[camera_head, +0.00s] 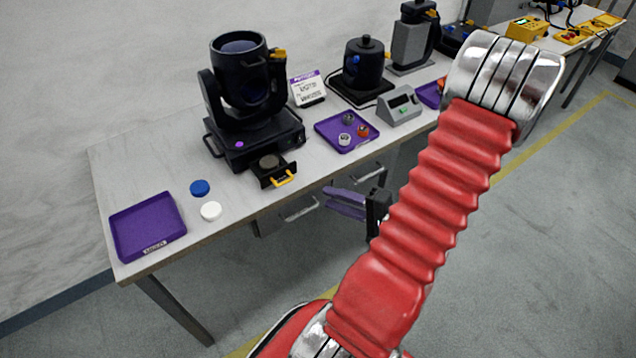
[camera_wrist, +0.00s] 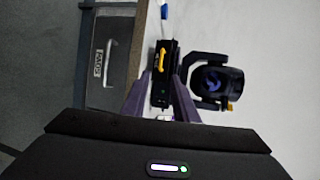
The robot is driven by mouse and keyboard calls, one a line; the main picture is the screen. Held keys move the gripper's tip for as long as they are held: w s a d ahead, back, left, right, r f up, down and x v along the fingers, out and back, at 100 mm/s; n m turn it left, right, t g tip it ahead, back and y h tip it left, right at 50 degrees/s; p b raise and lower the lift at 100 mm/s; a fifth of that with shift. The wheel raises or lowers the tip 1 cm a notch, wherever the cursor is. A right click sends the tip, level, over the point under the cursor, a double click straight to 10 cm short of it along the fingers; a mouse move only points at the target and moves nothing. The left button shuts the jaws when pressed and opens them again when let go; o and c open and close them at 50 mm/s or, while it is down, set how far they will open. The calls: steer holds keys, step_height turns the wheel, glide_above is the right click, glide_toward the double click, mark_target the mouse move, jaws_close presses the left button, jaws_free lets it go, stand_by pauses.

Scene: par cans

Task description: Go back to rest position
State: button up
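My gripper (camera_head: 327,198) has two purple fingers and hangs in front of the bench's front edge, beside the drawers, pointing left. In the wrist view my gripper (camera_wrist: 162,76) shows its fingers apart, with a gap between them and nothing held. Beyond the gap lies a small black module with a yellow handle (camera_wrist: 161,60), clear of the fingers as far as I can tell. My red, ribbed arm crosses the right of the head view and hides part of the bench and floor.
The bench (camera_head: 120,165) carries a moving-head light (camera_head: 245,100), the black module (camera_head: 272,170), an empty purple tray (camera_head: 148,225), a blue cap (camera_head: 200,188), a white cap (camera_head: 211,211), another purple tray (camera_head: 330,130) with small parts, and a grey meter (camera_head: 400,106). Open floor lies right.

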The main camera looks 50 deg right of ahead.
stand_by(0.4)
steer(key=s+a+n+g+y, duration=0.1)
steer(key=s+a+g+y, duration=0.15)
steer(key=a+g, duration=0.35)
steer(key=s+a+n+g+y, duration=0.1)
steer(key=a+g+y, duration=0.2)
steer(key=a+g, duration=0.35)
steer(key=w+a+r+n+h, duration=0.3)
steer(key=a+r+n+h, duration=0.15)
steer(key=r, duration=0.25)
steer(key=w+a+r+n+h, duration=0.2)
steer(key=a+r+n+h, duration=0.1)
steer(key=r+n, duration=0.3)
steer(key=w+a+r+n+t, duration=0.1)
steer(key=a+r+n+t, duration=0.1)
steer(key=a+r+n, duration=0.3)
steer(key=a+r, duration=0.3)
steer(key=a, duration=0.3)
steer(key=shift+w+a+t, duration=0.15)
steer(key=shift+w+t, duration=0.2)
steer(key=shift+w, duration=0.05)
